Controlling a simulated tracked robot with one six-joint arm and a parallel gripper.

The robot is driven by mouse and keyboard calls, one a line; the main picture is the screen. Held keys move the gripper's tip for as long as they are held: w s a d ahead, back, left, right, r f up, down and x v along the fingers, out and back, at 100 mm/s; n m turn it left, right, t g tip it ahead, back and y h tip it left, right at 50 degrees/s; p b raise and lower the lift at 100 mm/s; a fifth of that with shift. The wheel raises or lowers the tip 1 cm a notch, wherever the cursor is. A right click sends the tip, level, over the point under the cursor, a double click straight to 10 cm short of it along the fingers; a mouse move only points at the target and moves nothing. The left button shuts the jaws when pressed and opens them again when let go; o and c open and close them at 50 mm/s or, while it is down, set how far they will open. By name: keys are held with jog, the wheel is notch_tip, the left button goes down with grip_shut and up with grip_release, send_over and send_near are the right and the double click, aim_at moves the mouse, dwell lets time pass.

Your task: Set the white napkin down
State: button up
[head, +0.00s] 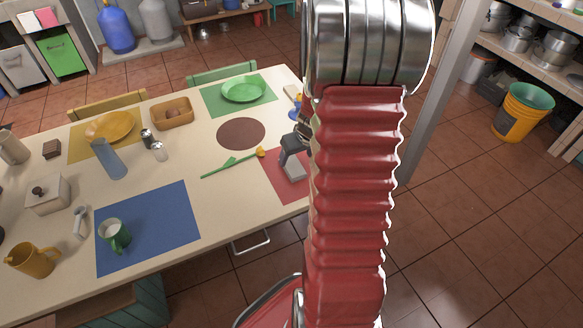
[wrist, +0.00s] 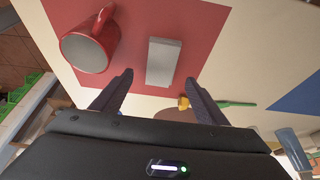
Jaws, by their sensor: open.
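The white napkin (wrist: 163,61) is a small pale folded rectangle. In the wrist view it appears to lie flat on the red placemat (wrist: 203,25), just beyond and between the fingertips. My gripper (wrist: 159,77) is open, with a finger on either side of the napkin's near end and gaps between. In the head view the napkin (head: 294,172) shows over the red placemat (head: 280,185), just below my dark gripper (head: 291,145). My arm hides the right part of that placemat.
A red mug (wrist: 90,45) stands left of the napkin in the wrist view. A green flower with a yellow bloom (head: 232,163) lies left of the red placemat. A brown round mat (head: 241,133) is bare. A blue placemat (head: 160,225) holds a green mug (head: 115,235).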

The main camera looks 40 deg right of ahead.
aim_at(292, 164)
jog(key=shift+w+f, duration=0.2)
jog(key=shift+f, duration=0.3)
jog(key=shift+x, duration=2.6)
jog(key=shift+c, duration=0.4)
jog(key=c, duration=1.2)
jog(key=shift+o, duration=0.2)
jog(key=shift+r, duration=0.1)
notch_tip(292, 164, up, 10)
